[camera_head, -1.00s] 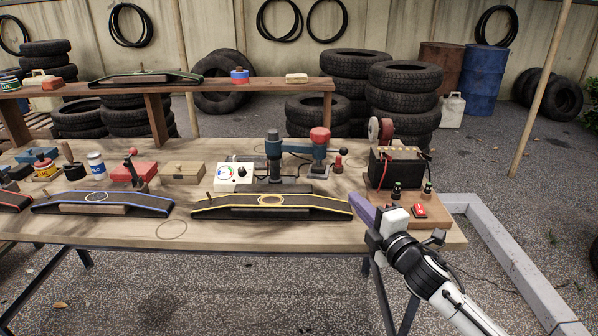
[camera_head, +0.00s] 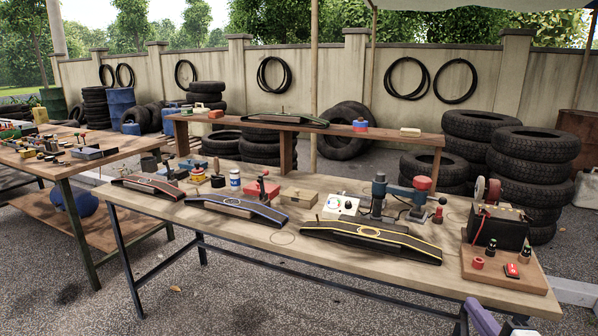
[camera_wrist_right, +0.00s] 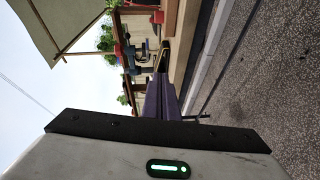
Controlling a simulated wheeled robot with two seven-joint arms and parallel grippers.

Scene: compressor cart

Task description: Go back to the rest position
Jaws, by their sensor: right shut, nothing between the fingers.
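My right gripper (camera_head: 482,316) shows at the bottom right of the head view, cut by the lower edge. Its purple fingers also show in the right wrist view (camera_wrist_right: 160,99), closed together with nothing between them. It is in front of the workbench (camera_head: 275,240), near its right front corner, and appears apart from everything on it. My left gripper is in neither view.
On the bench stand a battery on a wooden board (camera_head: 480,265), a blue press with a red cap (camera_head: 378,190) and several dark ramps, one yellow-edged (camera_head: 370,238). A second table (camera_head: 115,147) is at the left. Open gravel (camera_head: 225,305) lies in front.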

